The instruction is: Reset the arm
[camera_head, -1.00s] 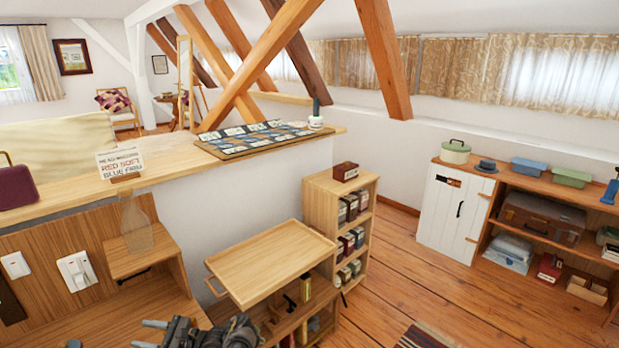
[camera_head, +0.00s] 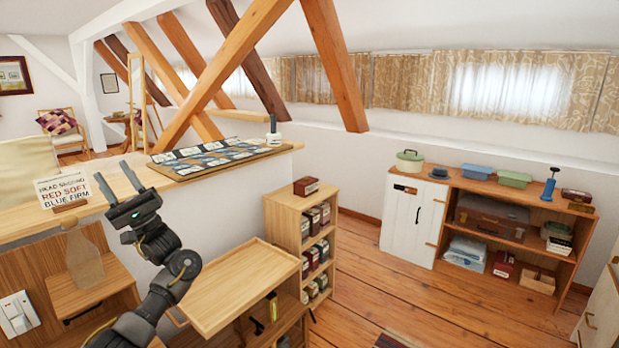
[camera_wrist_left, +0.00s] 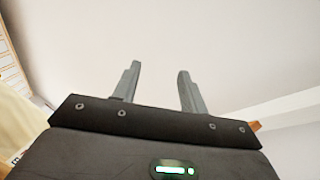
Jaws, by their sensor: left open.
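My left gripper (camera_head: 119,183) is raised in the head view, pointing up, in front of the long wooden ledge. Its two grey fingers stand apart with nothing between them. In the left wrist view the open fingers (camera_wrist_left: 155,85) show empty against a pale, plain wall or ceiling. My left arm (camera_head: 160,275) comes up from the bottom left, bent at a joint. My right gripper is not in view.
A lettered sign (camera_head: 70,190) stands on the wooden ledge (camera_head: 25,218) left of the gripper. A glass-like bottle shape (camera_head: 83,258) stands below it. A wooden tray-topped cart (camera_head: 235,285) and a small shelf (camera_head: 283,215) lie to the right. Open floor (camera_head: 365,265) lies beyond.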

